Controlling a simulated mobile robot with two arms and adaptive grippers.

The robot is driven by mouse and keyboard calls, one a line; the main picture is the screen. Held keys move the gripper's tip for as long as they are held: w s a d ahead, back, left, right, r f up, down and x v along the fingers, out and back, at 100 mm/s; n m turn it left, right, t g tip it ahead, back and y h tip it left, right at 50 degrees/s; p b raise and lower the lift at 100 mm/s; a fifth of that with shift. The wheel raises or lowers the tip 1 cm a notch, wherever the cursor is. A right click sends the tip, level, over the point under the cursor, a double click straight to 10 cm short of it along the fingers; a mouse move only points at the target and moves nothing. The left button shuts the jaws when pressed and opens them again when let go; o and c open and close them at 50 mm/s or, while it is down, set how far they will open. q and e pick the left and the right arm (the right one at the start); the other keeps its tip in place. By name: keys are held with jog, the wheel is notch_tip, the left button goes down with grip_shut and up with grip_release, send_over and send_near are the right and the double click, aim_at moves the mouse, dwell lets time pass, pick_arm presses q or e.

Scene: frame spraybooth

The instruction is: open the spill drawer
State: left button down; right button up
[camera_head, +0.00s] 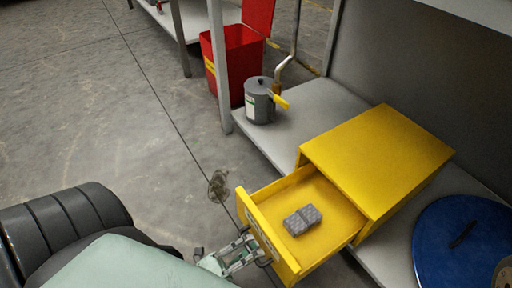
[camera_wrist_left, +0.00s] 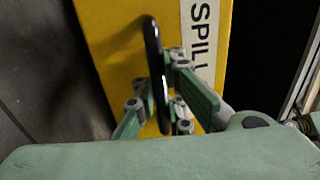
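The yellow spill drawer (camera_head: 330,205) is pulled well out of its yellow cabinet (camera_head: 380,155) in the head view. A grey block-like item (camera_head: 302,220) lies inside it. My left gripper (camera_head: 248,246) is at the outside of the drawer front. In the left wrist view the yellow front (camera_wrist_left: 110,40) carries a white label (camera_wrist_left: 200,40) reading "SPILL". My left gripper's fingers (camera_wrist_left: 160,90) sit on both sides of the black upright handle (camera_wrist_left: 153,65) and look closed on it. My right gripper is not in view.
The cabinet stands on a low grey shelf (camera_head: 310,105) with a grey can (camera_head: 260,100) and a blue round lid (camera_head: 465,240). A red bin (camera_head: 235,60) stands behind a shelf post. A drain-like patch (camera_head: 219,186) marks the floor.

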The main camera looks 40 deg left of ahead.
pick_arm(q)
jog(key=shift+s+f, duration=0.15)
jog(key=shift+f, duration=0.2)
jog(key=c, duration=1.8)
grip_release()
jog(key=shift+r, duration=0.1)
jog(key=shift+r, duration=0.1)
